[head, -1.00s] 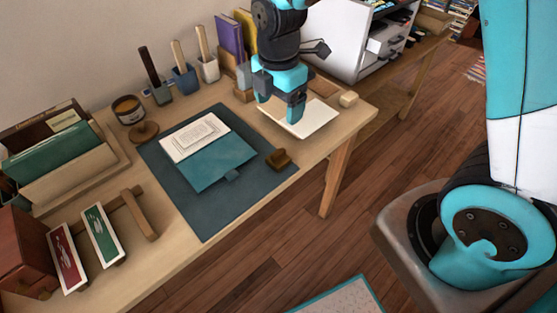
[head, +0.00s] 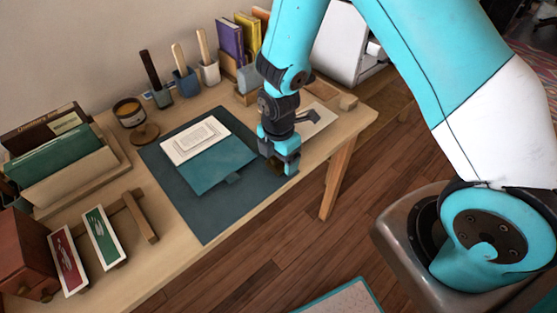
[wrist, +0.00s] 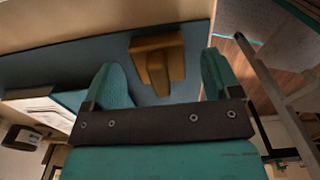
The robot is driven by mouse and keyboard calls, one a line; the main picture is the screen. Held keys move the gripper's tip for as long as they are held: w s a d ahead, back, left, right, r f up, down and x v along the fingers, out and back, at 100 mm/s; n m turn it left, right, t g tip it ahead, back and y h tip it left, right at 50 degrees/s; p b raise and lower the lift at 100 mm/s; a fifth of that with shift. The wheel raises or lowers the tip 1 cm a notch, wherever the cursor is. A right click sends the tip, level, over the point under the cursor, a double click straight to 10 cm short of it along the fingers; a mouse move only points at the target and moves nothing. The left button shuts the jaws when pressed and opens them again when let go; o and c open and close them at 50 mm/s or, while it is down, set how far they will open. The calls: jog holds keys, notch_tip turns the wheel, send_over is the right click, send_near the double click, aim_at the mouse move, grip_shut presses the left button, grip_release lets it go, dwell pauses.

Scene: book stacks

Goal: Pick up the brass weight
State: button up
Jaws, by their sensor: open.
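The brass weight (wrist: 158,62) is a small stepped brassy-brown block in the wrist view, lying on the dark blue-grey desk mat (wrist: 60,66). It lies between and a little beyond the two teal fingertips of my gripper (wrist: 160,85), apart from both. My gripper is open and empty. In the head view my gripper (head: 279,160) is over the right edge of the mat (head: 200,215), and it hides most of the weight.
A teal folder with white papers (head: 220,163) lies on the mat, left of my gripper. A white book or pad (head: 315,122) lies behind it. Brush pots (head: 186,80) and upright books (head: 232,42) stand along the back. The table's front edge is close to my gripper.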

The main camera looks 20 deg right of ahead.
jog(key=shift+f, duration=0.65)
jog(key=c, duration=1.3)
jog(key=shift+r, duration=0.1)
